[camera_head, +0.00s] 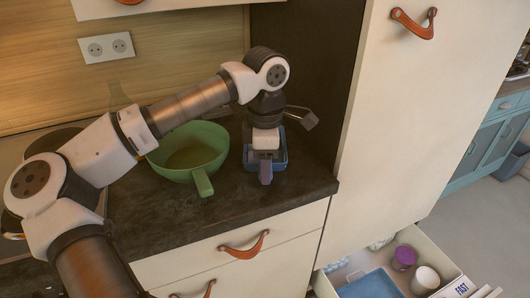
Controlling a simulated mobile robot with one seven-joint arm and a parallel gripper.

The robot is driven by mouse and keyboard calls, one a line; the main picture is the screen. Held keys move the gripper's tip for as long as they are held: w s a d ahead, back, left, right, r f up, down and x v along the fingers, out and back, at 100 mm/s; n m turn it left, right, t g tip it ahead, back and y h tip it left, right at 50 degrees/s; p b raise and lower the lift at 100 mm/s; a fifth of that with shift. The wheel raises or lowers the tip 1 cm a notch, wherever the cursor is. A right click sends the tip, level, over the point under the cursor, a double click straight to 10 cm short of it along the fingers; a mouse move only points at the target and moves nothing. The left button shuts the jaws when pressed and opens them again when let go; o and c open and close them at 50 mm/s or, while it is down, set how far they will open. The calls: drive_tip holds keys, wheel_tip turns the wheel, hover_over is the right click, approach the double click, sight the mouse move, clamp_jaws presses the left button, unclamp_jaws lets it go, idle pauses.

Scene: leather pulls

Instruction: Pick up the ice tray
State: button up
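A small blue tray (281,152), which looks like the ice tray, is on the dark countertop near the tall cabinet's side. My gripper (265,176) points down right over it and hides much of it. The blue edges show on both sides of my gripper. One grey-purple finger shows in front of the tray; the other finger is hidden. I cannot tell whether the fingers are open or shut, or whether they touch the tray.
A green colander-like bowl (188,149) with a handle stands just left of the tray. The tall white cabinet (395,110) rises close on the right. Below, an open drawer (440,255) holds a blue container (370,285), a purple cup (404,257) and a white cup (425,279).

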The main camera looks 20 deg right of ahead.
drive_tip(key=c, duration=0.4)
drive_tip(key=shift+r, duration=0.1)
